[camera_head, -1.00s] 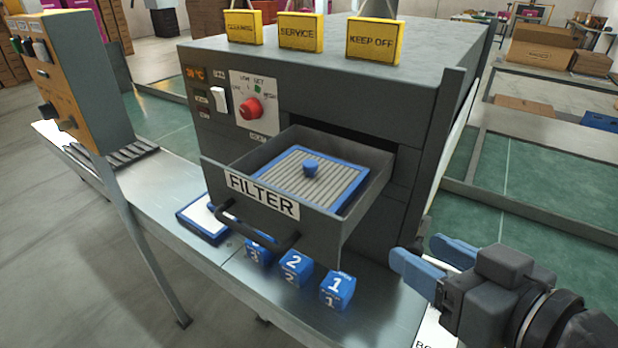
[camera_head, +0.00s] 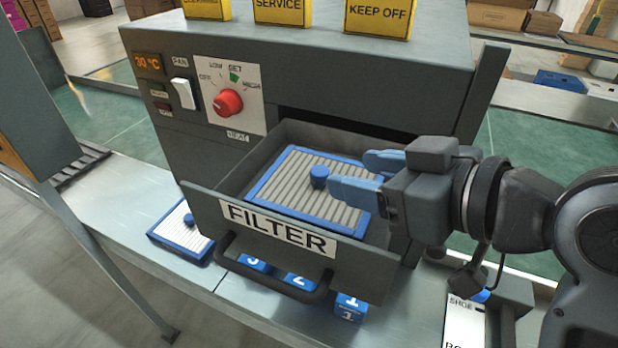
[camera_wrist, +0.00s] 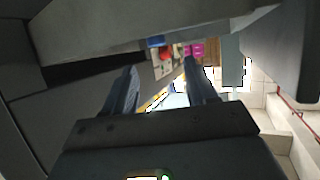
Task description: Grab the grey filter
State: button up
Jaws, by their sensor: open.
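The grey filter (camera_head: 292,172) has grey slats, a blue frame and a round blue knob (camera_head: 319,176) on top. It lies in the pulled-out drawer (camera_head: 243,212) labelled FILTER. My gripper (camera_head: 350,174) is open, its blue fingers pointing left over the right part of the filter. The fingertips are just right of the knob; the near one looks close to it, but I cannot tell whether it touches. The fingers cover the filter's right edge. In the wrist view my gripper (camera_wrist: 162,70) has nothing between its fingers, and I cannot make out the filter there.
A whiter filter with a blue frame (camera_head: 183,232) lies on the metal bench left of the drawer. Several numbered blue blocks (camera_head: 349,306) sit below the drawer front. The oven housing (camera_head: 300,85) rises behind, with yellow signs (camera_head: 378,16) on top.

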aim_at(322, 171)
jog(key=shift+d+f+p+x, duration=0.1)
jog(key=shift+f+p+x, duration=0.1)
jog(key=shift+x, duration=1.6)
jog(key=shift+d+f+p+x, duration=0.1)
jog(key=shift+d+f+x, duration=0.05)
jog(key=shift+x, duration=1.6)
jog(key=shift+c, duration=0.5)
grip_shut()
